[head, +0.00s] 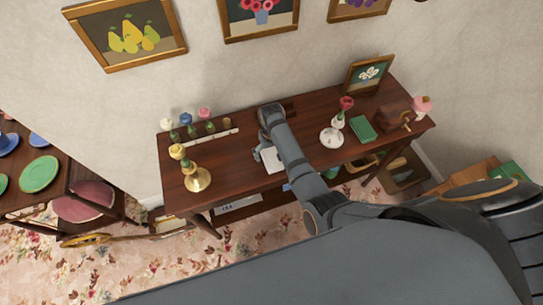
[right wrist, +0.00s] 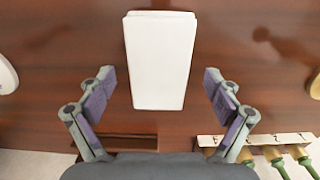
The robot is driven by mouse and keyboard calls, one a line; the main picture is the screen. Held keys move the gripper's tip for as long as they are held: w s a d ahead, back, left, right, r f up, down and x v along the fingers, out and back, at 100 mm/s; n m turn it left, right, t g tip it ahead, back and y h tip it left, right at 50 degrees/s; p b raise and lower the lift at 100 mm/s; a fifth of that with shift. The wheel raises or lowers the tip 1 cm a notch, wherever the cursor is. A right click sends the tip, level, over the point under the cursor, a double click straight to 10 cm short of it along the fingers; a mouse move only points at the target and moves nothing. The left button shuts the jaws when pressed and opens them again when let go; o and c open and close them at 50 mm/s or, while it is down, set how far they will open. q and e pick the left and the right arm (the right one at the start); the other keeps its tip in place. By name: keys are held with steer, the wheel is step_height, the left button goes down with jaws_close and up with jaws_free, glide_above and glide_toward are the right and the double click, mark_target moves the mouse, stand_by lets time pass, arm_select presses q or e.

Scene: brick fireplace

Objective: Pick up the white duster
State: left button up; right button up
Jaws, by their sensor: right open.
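The white duster (right wrist: 160,60) is a plain white block lying on the dark wood table. In the right wrist view it sits centred between and ahead of the fingers of my right gripper (right wrist: 160,82), which is open with a gap on both sides of the duster. In the head view the white duster (head: 269,158) shows near the table's middle, partly covered by my right arm. My left gripper is not in view.
A rack (head: 210,136) with several green-handled items and a brass candlestick (head: 197,179) stand left of the duster. A white-based candlestick (head: 332,136), a green book (head: 362,129), a brown box (head: 393,115) and a framed picture (head: 368,75) stand to the right. The wall is close behind the table.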

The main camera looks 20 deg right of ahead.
step_height(320, 180, down, 2)
steer(key=shift+w+f, duration=0.1)
steer(key=c, duration=1.2)
steer(key=shift+c, duration=0.2)
steer(key=shift+r, duration=0.2)
